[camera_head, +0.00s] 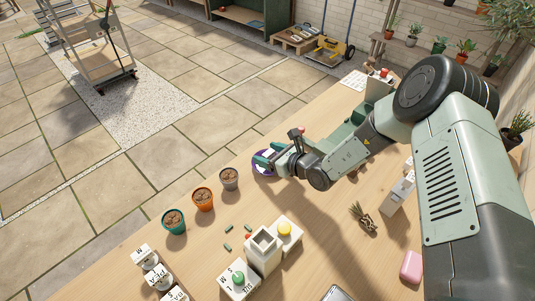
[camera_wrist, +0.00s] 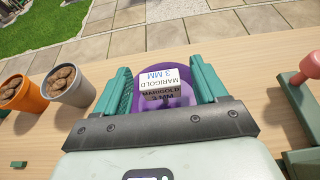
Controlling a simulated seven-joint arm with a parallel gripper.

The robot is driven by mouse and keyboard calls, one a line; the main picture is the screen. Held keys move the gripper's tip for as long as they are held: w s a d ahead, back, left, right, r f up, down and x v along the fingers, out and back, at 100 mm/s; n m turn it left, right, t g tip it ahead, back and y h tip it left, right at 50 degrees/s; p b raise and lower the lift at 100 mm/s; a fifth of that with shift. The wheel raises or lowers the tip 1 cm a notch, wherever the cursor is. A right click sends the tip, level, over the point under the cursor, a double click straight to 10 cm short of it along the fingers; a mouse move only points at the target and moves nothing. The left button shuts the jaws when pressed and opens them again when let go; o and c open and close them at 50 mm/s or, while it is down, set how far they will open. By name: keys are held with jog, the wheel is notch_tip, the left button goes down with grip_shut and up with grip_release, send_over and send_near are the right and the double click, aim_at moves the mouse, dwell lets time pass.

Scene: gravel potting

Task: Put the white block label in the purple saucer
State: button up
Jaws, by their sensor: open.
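The white block label (camera_wrist: 160,78) lies in the purple saucer (camera_wrist: 174,54) in the wrist view; its printed face reads MARIGOLD 3 MM. My gripper (camera_wrist: 160,69) is open, with one teal finger on each side of the label and a gap showing between label and fingers. In the head view the purple saucer (camera_head: 256,167) is on the table near its far-left edge, partly covered by my gripper (camera_head: 268,158). The label is mostly hidden there.
Grey (camera_head: 229,179), orange (camera_head: 203,200) and teal (camera_head: 174,221) pots of brown pebbles line the table edge left of the saucer. White blocks with coloured knobs (camera_head: 285,232) stand at the front. A red-knobbed tool (camera_wrist: 306,70) is close right of my gripper in the wrist view.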

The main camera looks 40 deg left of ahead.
jog(key=v, duration=1.1)
jog(key=shift+d, duration=0.15)
jog(key=shift+r, duration=0.1)
jog(key=d+r+n+g+h, duration=0.15)
jog(key=d+r+n, duration=0.4)
jog(key=r, duration=0.55)
jog(key=d+r+n+g+h, duration=0.15)
jog(key=d+r+n, duration=0.4)
jog(key=r, duration=0.55)
jog(key=s+d+r+n+t+h, duration=0.2)
jog(key=s+d+r+t+h, duration=0.1)
jog(key=d, duration=0.6)
jog(key=s+d+r+n+t+h, duration=0.2)
jog(key=s+d+r+n+h, duration=0.1)
jog(key=d+r, duration=0.4)
jog(key=s+d+r+n+t+h, duration=0.2)
jog(key=s+d, duration=0.5)
jog(key=d, duration=0.5)
notch_tip(320, 180, up, 3)
jog(key=t+h, duration=0.1)
jog(key=h, duration=0.1)
jog(key=shift+d+t+h, duration=0.2)
jog(key=shift+t+h, duration=0.1)
